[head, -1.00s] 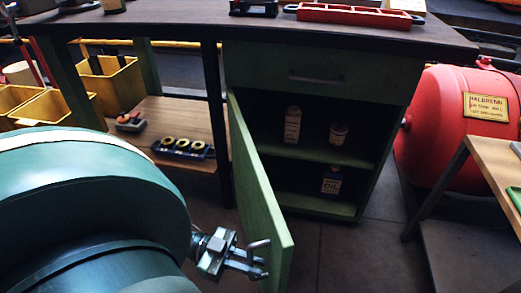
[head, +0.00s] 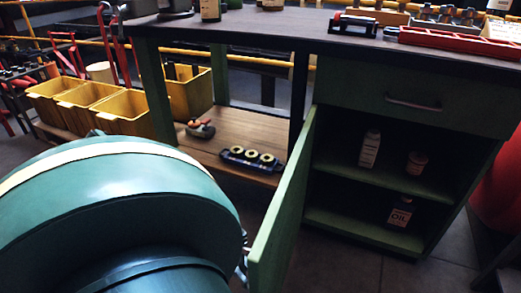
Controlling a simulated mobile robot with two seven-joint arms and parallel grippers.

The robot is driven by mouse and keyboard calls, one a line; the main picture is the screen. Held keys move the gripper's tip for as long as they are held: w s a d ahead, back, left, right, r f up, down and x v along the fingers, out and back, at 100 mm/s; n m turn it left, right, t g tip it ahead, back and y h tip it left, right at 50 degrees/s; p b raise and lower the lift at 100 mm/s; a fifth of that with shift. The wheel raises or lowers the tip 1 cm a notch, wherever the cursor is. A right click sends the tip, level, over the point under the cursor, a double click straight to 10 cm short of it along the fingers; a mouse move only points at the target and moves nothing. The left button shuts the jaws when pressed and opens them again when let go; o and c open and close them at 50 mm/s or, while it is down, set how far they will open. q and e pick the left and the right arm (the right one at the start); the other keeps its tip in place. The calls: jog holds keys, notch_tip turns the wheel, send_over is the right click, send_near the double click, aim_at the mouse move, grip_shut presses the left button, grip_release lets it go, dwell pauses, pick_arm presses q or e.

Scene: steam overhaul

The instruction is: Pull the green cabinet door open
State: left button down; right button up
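The green cabinet door (head: 282,208) stands wide open in the head view, swung out toward me from the left side of the green cabinet (head: 385,88). The cabinet's two open shelves show a white bottle (head: 369,150), a small jar (head: 416,163) and a dark oil bottle (head: 400,213). My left arm fills the lower left. Only a small metal part of my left gripper (head: 242,266) shows, between the arm and the door's left face near its free edge. Its fingers are hidden, so I cannot tell whether they touch the door. My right gripper is out of view.
Yellow bins (head: 117,112) stand farther left. A red tank (head: 498,190) is at the right. Dark floor (head: 335,268) is clear in front of the cabinet.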

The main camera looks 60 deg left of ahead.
pick_arm(q)
jog(key=s+a, duration=0.1)
jog(key=a, duration=0.1)
jog(key=s+a, duration=0.1)
jog(key=a, duration=0.1)
jog(key=shift+s, duration=0.15)
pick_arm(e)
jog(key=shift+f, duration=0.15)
pick_arm(q)
jog(key=c, duration=1.8)
grip_release()
jog(key=shift+a, duration=0.1)
